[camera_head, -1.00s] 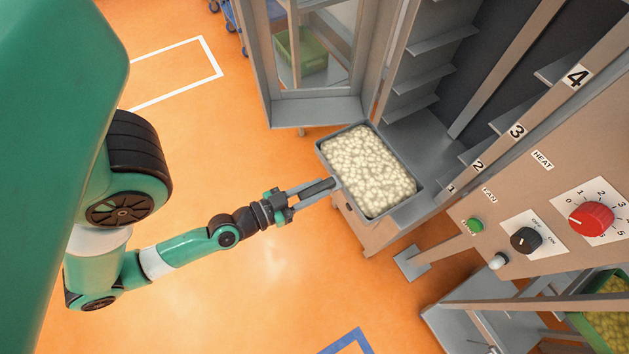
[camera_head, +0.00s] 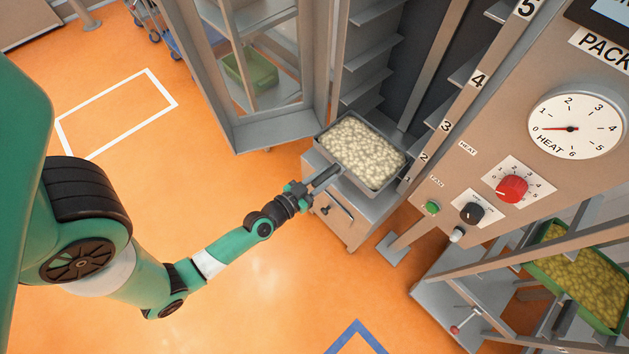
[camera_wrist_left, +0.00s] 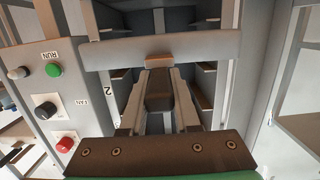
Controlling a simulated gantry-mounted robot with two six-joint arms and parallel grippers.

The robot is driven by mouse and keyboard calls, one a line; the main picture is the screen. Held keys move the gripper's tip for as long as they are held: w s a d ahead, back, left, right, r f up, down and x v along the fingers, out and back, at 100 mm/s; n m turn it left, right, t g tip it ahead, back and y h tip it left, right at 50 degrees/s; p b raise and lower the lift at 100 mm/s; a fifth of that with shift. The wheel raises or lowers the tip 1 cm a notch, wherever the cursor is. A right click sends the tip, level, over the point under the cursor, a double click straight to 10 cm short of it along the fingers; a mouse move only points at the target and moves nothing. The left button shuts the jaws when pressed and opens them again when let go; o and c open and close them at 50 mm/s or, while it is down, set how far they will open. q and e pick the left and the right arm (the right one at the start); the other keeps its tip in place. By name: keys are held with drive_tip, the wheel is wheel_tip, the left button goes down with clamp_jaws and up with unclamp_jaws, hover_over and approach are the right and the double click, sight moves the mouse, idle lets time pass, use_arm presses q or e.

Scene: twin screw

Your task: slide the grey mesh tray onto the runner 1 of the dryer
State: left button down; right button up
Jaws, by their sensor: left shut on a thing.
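The grey tray (camera_head: 318,142), filled with pale round pieces, sits at the open mouth of the dryer (camera_head: 470,190), low down near the labels 1 and 2. My left gripper (camera_head: 325,178) is at the tray's near side, shut on its dark handle (camera_wrist_left: 158,90). In the left wrist view the tray's front wall (camera_wrist_left: 205,47) spans the opening between the side runners. The mesh bottom is hidden by the load. I cannot tell whether the tray's edges rest on runner 1. My right gripper is not in view.
The open dryer door (camera_head: 270,130) stands left of the opening. The control panel with the red knob (camera_head: 512,189) is to the right. A rack with a green tray (camera_head: 548,262) stands at lower right. The orange floor in front is clear.

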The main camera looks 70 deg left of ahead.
sight(338, 166)
use_arm(q)
drive_tip(key=x, duration=0.5)
drive_tip(key=r+x, duration=0.1)
drive_tip(key=x, duration=0.4)
drive_tip(key=r+x, duration=0.1)
drive_tip(key=x, duration=0.4)
drive_tip(key=shift+w+a+r, duration=0.15)
drive_tip(key=shift+w+r, duration=0.05)
drive_tip(key=shift+f+b, duration=0.95)
drive_tip(key=shift+b, duration=0.2)
idle(0.5)
drive_tip(key=c, duration=0.6)
unclamp_jaws()
drive_tip(key=shift+o, duration=0.2)
drive_tip(key=shift+f, duration=0.2)
drive_tip(key=p+v, duration=0.2)
drive_tip(key=v, duration=0.9)
drive_tip(key=shift+s+r+p, duration=0.25)
drive_tip(key=shift+s+p, duration=0.05)
drive_tip(key=shift+s, duration=0.05)
